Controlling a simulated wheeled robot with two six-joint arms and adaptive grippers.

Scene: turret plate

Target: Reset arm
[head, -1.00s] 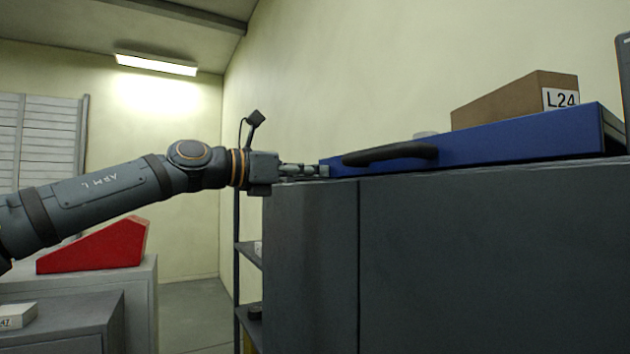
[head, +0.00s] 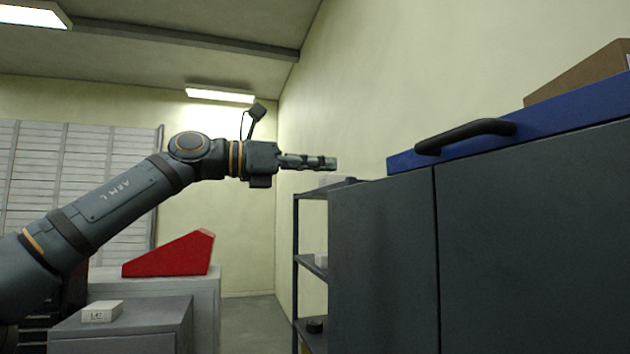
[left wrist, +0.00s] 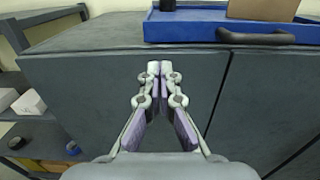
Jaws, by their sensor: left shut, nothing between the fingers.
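My left arm (head: 120,195) comes in from the left of the head view and reaches toward the grey cabinet. My left gripper (head: 334,163) is shut and empty, its fingers pointing right, a little above and left of the cabinet top. In the left wrist view its fingertips (left wrist: 155,70) meet in front of the cabinet's face, with nothing between them. A blue tray with a black handle (head: 465,135) lies on the cabinet, apart from the gripper. My right gripper does not show.
The grey cabinet (head: 385,260) fills the lower right. A shelf rack (head: 297,250) stands just left of it. A red wedge-shaped thing (head: 170,256) and a small white box (head: 101,311) sit on grey units at left. A cardboard box (head: 590,72) stands at upper right.

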